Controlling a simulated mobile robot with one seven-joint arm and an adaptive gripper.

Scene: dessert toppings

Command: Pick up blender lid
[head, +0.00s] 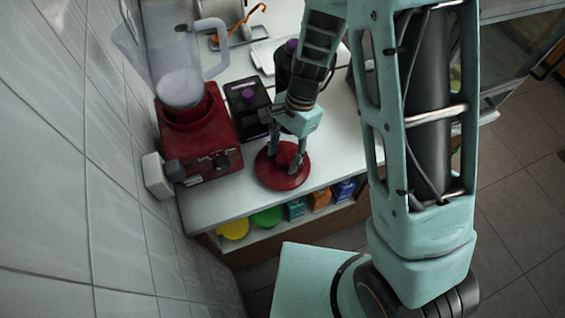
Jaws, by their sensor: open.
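The blender lid (273,177) is a round dark red disc with a raised knob in its middle. It lies flat on the white counter, to the right of the red blender base. My gripper (287,160) is directly above the lid, pointing down, with its fingers on either side of the knob. The fingers look spread, and I cannot tell whether they touch the knob. The fingers and arm hide part of the lid's far side.
The red blender base (212,150) with its clear jug (185,50) stands left, near the tiled wall. A black box (247,104) stands behind the lid. Several colourful items, including a green one (267,216), sit on a shelf below the white counter (228,208).

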